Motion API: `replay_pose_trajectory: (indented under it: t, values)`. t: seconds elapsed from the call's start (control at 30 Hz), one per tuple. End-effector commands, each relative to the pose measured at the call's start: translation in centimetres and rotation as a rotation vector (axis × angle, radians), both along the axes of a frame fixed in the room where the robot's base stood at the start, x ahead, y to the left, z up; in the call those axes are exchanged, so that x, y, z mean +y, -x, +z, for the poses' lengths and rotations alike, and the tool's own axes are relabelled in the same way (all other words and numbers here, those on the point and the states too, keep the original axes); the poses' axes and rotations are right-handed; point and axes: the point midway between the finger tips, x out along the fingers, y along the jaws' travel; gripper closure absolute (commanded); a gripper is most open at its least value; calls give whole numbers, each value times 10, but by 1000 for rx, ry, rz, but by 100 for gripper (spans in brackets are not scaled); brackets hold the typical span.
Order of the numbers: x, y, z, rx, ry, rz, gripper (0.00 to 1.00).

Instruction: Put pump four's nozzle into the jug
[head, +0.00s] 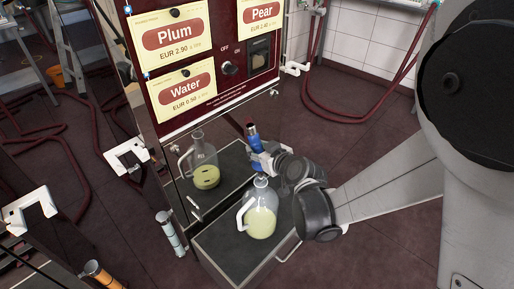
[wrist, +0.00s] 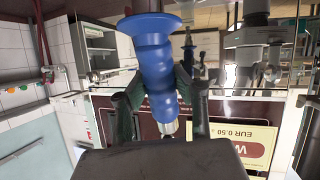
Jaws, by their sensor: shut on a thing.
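A blue nozzle (head: 254,136) stands roughly upright in my gripper (head: 263,161), just above and behind the jug. In the wrist view the two dark fingers of my gripper (wrist: 160,108) are closed around the blue nozzle (wrist: 152,62), and its silver spout (wrist: 168,130) points down in the picture. The clear glass jug (head: 262,211) holds pale yellow-green liquid and stands upright on the pump's dark tray (head: 228,246). Its mouth is close under my gripper. The spout's lower end is hidden in the head view, so I cannot tell whether it is inside the mouth.
The pump front (head: 215,70) carries Plum, Pear and Water signs. Its shiny lower panel mirrors the jug at left. White holders (head: 126,157) stick out at the left, and a silver nozzle (head: 170,233) hangs beside the tray. Dark red hoses (head: 345,115) loop at the back right.

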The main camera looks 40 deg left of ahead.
Motion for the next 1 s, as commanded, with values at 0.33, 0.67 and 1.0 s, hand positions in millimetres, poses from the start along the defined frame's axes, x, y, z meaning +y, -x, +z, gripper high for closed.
replay_pose_trajectory:
  t: [0.33, 0.67, 1.0]
  values:
    - [0, 0, -13, 0, 0, 0, 100]
    - [0, 0, -24, 0, 0, 0, 100]
    - [0, 0, -36, 0, 0, 0, 100]
